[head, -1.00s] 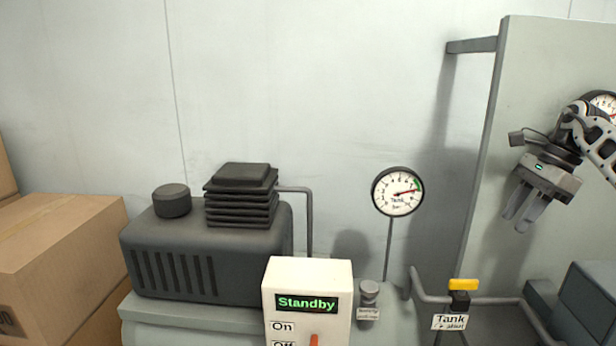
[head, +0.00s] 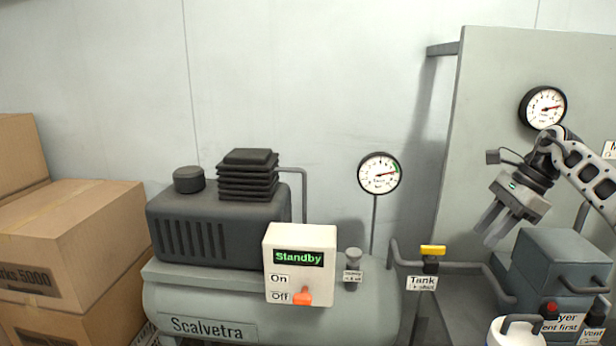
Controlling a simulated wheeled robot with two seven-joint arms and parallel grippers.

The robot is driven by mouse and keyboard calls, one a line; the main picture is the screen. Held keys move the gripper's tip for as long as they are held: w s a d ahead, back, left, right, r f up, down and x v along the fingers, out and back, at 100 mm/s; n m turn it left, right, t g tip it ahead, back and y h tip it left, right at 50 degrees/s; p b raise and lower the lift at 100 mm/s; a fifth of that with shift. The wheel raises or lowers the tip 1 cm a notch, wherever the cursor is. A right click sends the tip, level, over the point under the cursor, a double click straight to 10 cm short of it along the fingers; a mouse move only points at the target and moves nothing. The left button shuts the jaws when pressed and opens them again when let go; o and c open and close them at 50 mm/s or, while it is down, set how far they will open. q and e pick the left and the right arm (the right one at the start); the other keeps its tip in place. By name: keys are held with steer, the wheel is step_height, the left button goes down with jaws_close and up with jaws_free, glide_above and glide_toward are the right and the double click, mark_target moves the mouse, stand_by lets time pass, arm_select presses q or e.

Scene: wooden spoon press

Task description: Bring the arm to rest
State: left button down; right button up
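My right gripper (head: 490,226) hangs in the air at the right of the head view, in front of the grey panel and left of a dark blue-grey box. Its two grey fingers point down and to the left. The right arm (head: 588,176) comes in from the right edge. My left gripper is not in view.
A compressor (head: 290,318) with a control box (head: 299,256) reading "Standby" stands in the middle. A tank gauge (head: 379,173), a yellow-handled valve (head: 432,251), the blue-grey box (head: 560,258) and a white container (head: 514,333) are near. Cartons (head: 75,240) stand left.

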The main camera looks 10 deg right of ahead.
steer(key=w+a+f+y, duration=0.35)
steer(key=a+f, duration=0.25)
steer(key=a, duration=0.6)
steer(key=s+a+f+m+t+y, duration=0.25)
steer(key=a+m, duration=0.25)
steer(key=a, duration=0.3)
steer(key=s+a+f+m+t+y+p, duration=0.1)
steer(key=a+f+m+t+y, duration=0.2)
steer(key=a, duration=0.5)
steer(key=s+a+f+m+t+y, duration=0.1)
steer(key=s+a+m+t+y, duration=0.1)
steer(key=a+m, duration=0.55)
steer(key=s+d+f+m+h, duration=0.1)
steer(key=s+f+m+h, duration=0.3)
steer(key=s+m, duration=0.3)
steer(key=s+f+m+t+h, duration=0.1)
steer(key=s+f+m+h, duration=0.3)
steer(key=m, duration=1.1)
steer(key=s+d+f+m+h, duration=0.1)
steer(key=s+f+m+h, duration=0.3)
steer(key=s+m, duration=0.7)
steer(key=shift+d+f+h+p, duration=0.2)
steer(key=shift+d+h+p, duration=0.15)
steer(key=shift+p, duration=0.1)
